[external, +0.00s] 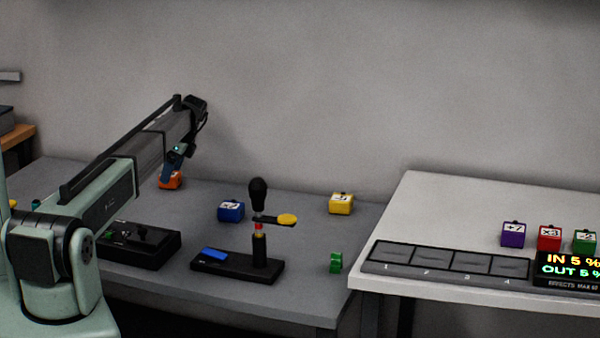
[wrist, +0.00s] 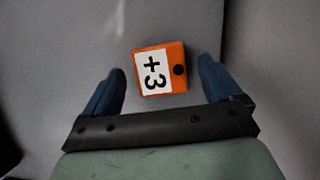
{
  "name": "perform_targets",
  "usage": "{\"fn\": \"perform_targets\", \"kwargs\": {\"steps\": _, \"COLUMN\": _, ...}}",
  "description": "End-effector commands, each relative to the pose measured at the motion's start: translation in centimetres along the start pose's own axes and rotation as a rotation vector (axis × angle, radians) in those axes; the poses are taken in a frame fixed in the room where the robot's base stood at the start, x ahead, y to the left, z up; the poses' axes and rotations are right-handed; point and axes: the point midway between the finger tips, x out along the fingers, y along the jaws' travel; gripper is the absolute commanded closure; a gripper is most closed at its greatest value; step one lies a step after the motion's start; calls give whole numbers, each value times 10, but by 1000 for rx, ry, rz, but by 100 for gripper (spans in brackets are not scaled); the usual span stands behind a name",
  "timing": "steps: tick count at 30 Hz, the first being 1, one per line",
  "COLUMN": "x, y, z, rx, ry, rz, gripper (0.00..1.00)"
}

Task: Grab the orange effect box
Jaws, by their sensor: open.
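The orange effect box (external: 171,181) sits on the grey table near its back left, partly hidden behind my gripper in the external view. In the wrist view the orange effect box (wrist: 178,60) shows a white label reading "+3" and a dark round knob. My gripper (external: 168,176) is just above the box and points down. In the wrist view its two blue fingers (wrist: 162,77) are spread wide, one to the left and one to the right of the box. No contact with the box is visible.
A blue box (external: 231,211) and a yellow box (external: 341,203) stand further right. A black stand with a knob and yellow paddle (external: 259,250) and a black device (external: 140,245) are nearer. A white table (external: 440,215) holds purple, red and green boxes.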

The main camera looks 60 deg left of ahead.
Motion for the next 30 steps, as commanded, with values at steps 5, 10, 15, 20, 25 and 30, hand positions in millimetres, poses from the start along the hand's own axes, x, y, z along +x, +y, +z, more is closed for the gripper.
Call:
{"fn": "perform_targets", "kwargs": {"steps": 5, "x": 21, "y": 0, "z": 0, "rx": 0, "ry": 0, "rz": -1, "gripper": 8}}
{"fn": "perform_targets", "kwargs": {"steps": 10, "x": 23, "y": 0, "z": -1, "rx": 1, "ry": 0, "rz": -1, "gripper": 8}}
{"fn": "perform_targets", "kwargs": {"steps": 15, "x": 23, "y": 0, "z": 0, "rx": 1, "ry": 0, "rz": -1, "gripper": 17}}
{"fn": "perform_targets", "kwargs": {"steps": 20, "x": 23, "y": 0, "z": 0, "rx": 0, "ry": 0, "rz": -1, "gripper": 32}}
{"fn": "perform_targets", "kwargs": {"steps": 25, "x": 23, "y": 0, "z": 0, "rx": 0, "ry": 0, "rz": -1, "gripper": 49}}
{"fn": "perform_targets", "kwargs": {"steps": 30, "x": 23, "y": 0, "z": 0, "rx": 0, "ry": 0, "rz": -1, "gripper": 65}}
